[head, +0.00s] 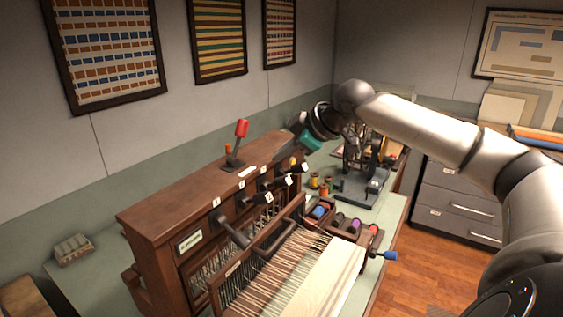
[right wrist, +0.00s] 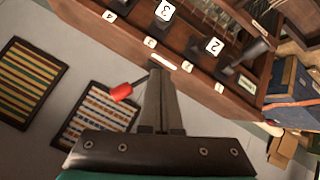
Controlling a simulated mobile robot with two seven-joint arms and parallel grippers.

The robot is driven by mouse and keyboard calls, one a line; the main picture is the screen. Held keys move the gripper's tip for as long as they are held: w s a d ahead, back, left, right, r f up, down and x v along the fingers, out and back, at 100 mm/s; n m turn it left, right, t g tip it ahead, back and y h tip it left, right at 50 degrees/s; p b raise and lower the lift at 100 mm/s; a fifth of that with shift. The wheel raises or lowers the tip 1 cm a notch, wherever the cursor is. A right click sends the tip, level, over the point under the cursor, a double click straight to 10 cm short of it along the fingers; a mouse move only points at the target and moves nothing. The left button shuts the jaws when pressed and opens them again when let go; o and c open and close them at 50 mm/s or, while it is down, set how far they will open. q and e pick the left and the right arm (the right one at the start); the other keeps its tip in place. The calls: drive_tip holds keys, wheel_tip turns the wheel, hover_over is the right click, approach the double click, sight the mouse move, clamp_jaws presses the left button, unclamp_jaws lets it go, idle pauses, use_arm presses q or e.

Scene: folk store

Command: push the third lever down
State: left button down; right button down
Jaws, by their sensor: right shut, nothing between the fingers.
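The third lever (head: 276,184) is a dark handle on the front of the wooden loom (head: 160,212). Its end tag marked 3 (right wrist: 166,11) shows at the top of the right wrist view. Lever 2 (head: 257,198), with its own tag (right wrist: 214,46), is on the near side of it. Lever 4 (head: 294,169) is on the far side. My right gripper (right wrist: 157,73) is shut and empty. Its fingers point at the loom's top front edge, apart from the tag marked 3 in that view. In the head view the fingertips are hard to make out behind the loom's far end.
Lever 1 (head: 235,238) juts out nearest on the loom front. A red-handled lever (head: 240,131) stands on the loom top, beside my fingers in the wrist view (right wrist: 121,92). Stretched threads (head: 290,265) lie in front. Spools (head: 326,190) and a metal device (head: 362,185) are beyond.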

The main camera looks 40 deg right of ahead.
sight(275, 183)
wheel_tip(275, 183, down, 6)
drive_tip(key=w+d+p, duration=0.1)
drive_tip(key=w, duration=0.1)
drive_tip(key=shift+w+d+f+p, duration=0.2)
drive_tip(key=shift+d+p, duration=0.1)
drive_tip(key=shift+d, duration=0.1)
drive_tip(key=shift+f, duration=0.1)
idle(0.4)
